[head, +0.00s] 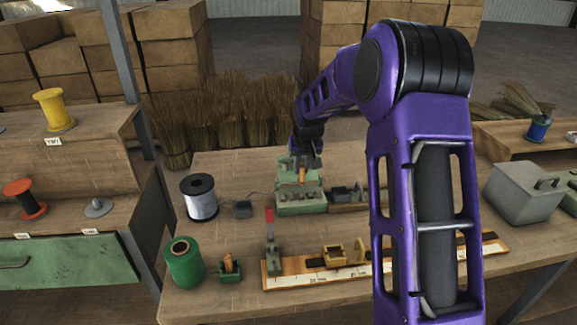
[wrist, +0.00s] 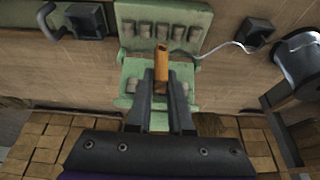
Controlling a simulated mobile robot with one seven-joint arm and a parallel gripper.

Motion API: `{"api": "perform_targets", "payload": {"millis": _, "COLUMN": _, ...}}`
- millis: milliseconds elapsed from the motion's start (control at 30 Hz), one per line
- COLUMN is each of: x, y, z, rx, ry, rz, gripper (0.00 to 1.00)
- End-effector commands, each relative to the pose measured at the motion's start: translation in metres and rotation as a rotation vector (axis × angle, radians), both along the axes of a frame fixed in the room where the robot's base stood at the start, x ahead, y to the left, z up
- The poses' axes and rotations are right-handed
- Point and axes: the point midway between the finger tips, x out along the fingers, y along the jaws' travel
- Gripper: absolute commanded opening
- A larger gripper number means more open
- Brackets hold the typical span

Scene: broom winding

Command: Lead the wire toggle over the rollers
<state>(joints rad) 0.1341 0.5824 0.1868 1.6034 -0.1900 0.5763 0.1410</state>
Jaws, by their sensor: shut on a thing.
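My gripper (wrist: 161,92) is shut on the orange-brown wooden toggle (wrist: 161,66), which stands out beyond the fingertips in the wrist view. In the head view the toggle (head: 301,174) shows above the green roller stand (head: 300,208). In the wrist view the roller stand (wrist: 195,14) has a row of several grey rollers, with more on the part below, partly hidden by my fingers. A pale wire (wrist: 228,46) runs from the stand toward the wire spool (wrist: 303,58) at the right. The spool (head: 199,200) stands left of the stand in the head view. Whether the toggle touches the rollers is unclear.
A small dark block (head: 243,208) sits between spool and stand. A red-handled clamp (head: 270,240) and a marked board (head: 380,265) lie nearer. A green twine spool (head: 184,263) stands front left, a grey box (head: 523,190) at right. My arm hides part of the table.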

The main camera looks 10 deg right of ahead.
Motion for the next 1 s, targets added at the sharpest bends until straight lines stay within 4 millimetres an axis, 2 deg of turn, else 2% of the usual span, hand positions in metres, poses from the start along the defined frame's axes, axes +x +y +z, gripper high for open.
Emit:
{"api": "perform_targets", "payload": {"millis": 300, "x": 0.0, "y": -0.053, "z": 0.001, "rx": 0.001, "ry": 0.0, "rz": -0.004, "gripper": 0.0}}
{"api": "perform_targets", "payload": {"millis": 600, "x": 0.0, "y": -0.095, "z": 0.0, "rx": 0.001, "ry": 0.001, "rz": -0.003, "gripper": 0.0}}
{"api": "perform_targets", "payload": {"millis": 800, "x": 0.0, "y": -0.108, "z": 0.0, "rx": 0.001, "ry": 0.0, "rz": -0.002, "gripper": 0.0}}
{"api": "perform_targets", "payload": {"millis": 1000, "x": 0.0, "y": -0.111, "z": 0.0, "rx": 0.0, "ry": 0.0, "rz": 0.0, "gripper": 0.0}}
